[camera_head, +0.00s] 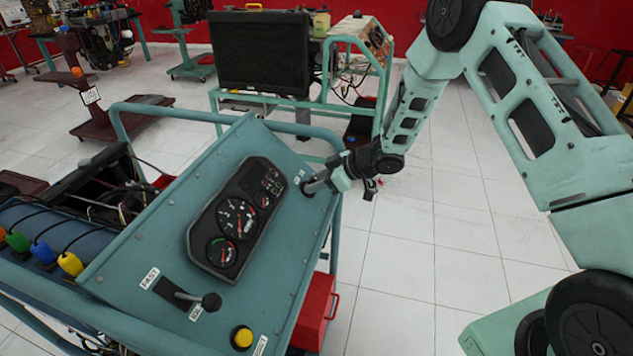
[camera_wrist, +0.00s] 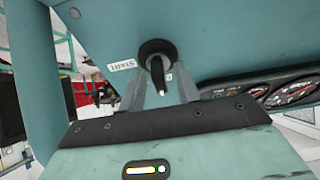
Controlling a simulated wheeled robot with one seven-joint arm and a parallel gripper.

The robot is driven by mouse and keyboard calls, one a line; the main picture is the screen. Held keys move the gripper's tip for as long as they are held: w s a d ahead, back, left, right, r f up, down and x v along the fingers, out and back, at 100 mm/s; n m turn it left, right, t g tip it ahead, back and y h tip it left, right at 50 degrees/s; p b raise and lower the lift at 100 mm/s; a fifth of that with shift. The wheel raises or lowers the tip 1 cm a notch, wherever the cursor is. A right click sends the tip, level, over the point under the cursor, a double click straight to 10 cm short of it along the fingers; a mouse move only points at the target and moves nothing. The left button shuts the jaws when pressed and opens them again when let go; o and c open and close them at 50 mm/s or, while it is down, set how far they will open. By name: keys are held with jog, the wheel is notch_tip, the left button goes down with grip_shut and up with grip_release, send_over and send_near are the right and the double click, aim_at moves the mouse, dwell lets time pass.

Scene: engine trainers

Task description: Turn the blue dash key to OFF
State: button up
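The dash key (camera_wrist: 157,72) stands out from a round black switch in the wrist view; it looks dark there, not clearly blue. A START label (camera_wrist: 122,65) is beside the switch, and a second label is partly hidden behind the key. My gripper (camera_wrist: 160,85) has one finger on each side of the key, with a small gap seeming to remain on both sides, so it looks open around it. In the head view my gripper (camera_head: 312,185) is at the upper right of the teal dash panel (camera_head: 150,245) and hides the key.
A gauge cluster (camera_head: 238,218) sits left of the switch. A lever with a black knob (camera_head: 211,301) and a yellow button (camera_head: 242,338) are lower on the panel. A teal frame rail runs along the panel's right edge. A red box (camera_head: 316,310) stands below; floor to the right is clear.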

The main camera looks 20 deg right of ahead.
jog(key=b+v, duration=0.1)
jog(key=v, duration=1.6)
jog(key=shift+d, duration=0.15)
jog(key=s+a+r+m+h, duration=0.1)
jog(key=s+a+r+h, duration=0.15)
jog(key=a, duration=0.35)
jog(key=s+a+r+m+h, duration=0.2)
jog(key=a+r+h, duration=0.15)
jog(key=a, duration=0.25)
jog(key=s+a+g+h, duration=0.1)
jog(key=s+a+g, duration=0.2)
jog(key=s, duration=1.1)
jog(key=s+a+r+g+h, duration=0.1)
jog(key=s+a+g, duration=0.2)
jog(key=s, duration=1)
jog(key=shift+s+r+m, duration=0.25)
jog(key=shift+s+m, duration=0.05)
jog(key=shift+s, duration=0.1)
